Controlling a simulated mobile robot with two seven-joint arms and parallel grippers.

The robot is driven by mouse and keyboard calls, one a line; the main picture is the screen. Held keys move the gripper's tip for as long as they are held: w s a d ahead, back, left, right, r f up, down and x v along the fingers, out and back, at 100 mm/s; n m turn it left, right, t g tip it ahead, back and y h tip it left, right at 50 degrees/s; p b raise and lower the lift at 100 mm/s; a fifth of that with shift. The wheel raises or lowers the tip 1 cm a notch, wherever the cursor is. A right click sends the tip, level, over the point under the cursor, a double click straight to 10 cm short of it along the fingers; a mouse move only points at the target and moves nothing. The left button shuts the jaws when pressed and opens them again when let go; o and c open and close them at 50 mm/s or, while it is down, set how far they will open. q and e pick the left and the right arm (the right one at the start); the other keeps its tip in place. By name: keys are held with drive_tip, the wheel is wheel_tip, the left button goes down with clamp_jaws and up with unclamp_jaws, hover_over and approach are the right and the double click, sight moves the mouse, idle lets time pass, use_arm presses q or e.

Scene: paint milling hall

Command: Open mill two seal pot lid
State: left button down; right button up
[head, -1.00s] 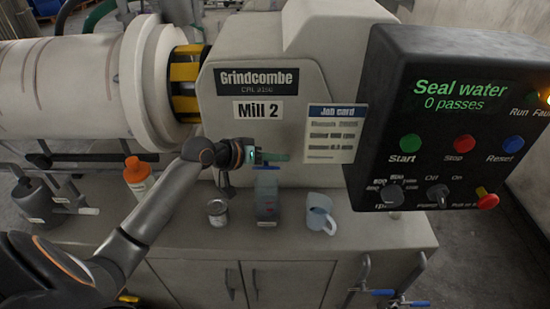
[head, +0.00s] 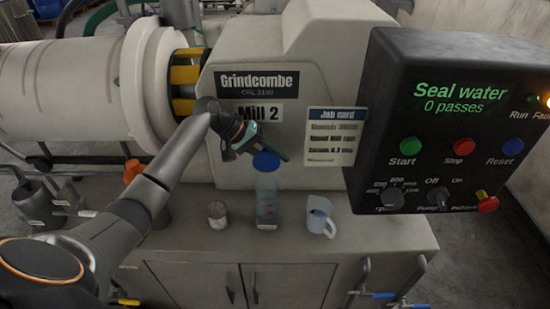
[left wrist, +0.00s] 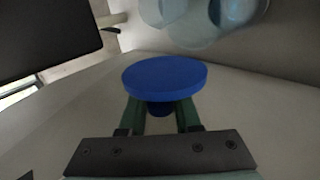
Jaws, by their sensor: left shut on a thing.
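The seal pot (head: 266,200) is a clear, bluish upright vessel on the bench in front of the Mill 2 housing (head: 300,125). Its blue round lid (head: 265,161) shows at the top of the pot, tilted with its broad face toward the head camera. My left gripper (head: 278,154) is behind and above the lid. In the left wrist view the lid (left wrist: 164,76) is a blue disc with a short stem, and the green fingers (left wrist: 160,112) are shut on that stem. I cannot tell whether the lid's edge touches the pot. My right gripper is out of view.
A small tin (head: 217,216) stands left of the pot and a pale blue jug (head: 320,217) right of it. An orange-topped bottle (head: 132,172) is partly behind my left arm. The control box (head: 450,120) juts out at right. Valve handles (head: 380,295) stick out below the bench.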

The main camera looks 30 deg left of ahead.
use_arm(q)
drive_tip(key=shift+f, duration=0.1)
idle(0.3)
drive_tip(key=c, duration=0.6)
unclamp_jaws()
drive_tip(key=b+v, duration=0.1)
drive_tip(key=v, duration=1.1)
drive_tip(key=shift+a, duration=0.2)
